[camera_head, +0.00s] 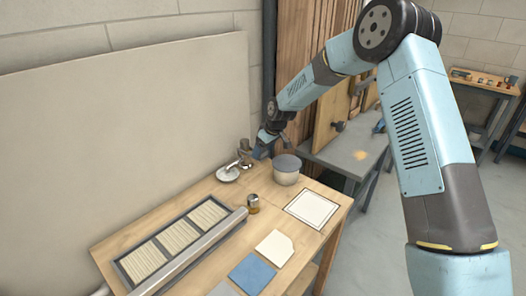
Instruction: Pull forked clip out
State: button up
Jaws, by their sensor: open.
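My arm reaches down from the upper right to the far end of the wooden workbench (200,205). My gripper (257,152) is small in the picture and is open. It is beside a metal fitting (243,157) that stands by a round white dish or flange (228,173). I cannot tell whether the gripper touches the fitting. The forked clip cannot be made out; it is too small at this distance or hidden by the gripper.
A small brass-coloured cylinder (253,204), a framed white tile (312,208), a cream tile (274,246), a blue tile (254,272) and a slatted tray (176,240) lie nearer. A tall pale panel (120,130) stands behind the bench.

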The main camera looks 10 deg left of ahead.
jog(key=shift+w+a+f, duration=0.1)
jog(key=shift+a+f, duration=0.05)
jog(key=shift+f, duration=0.35)
jog(key=shift+c, duration=0.4)
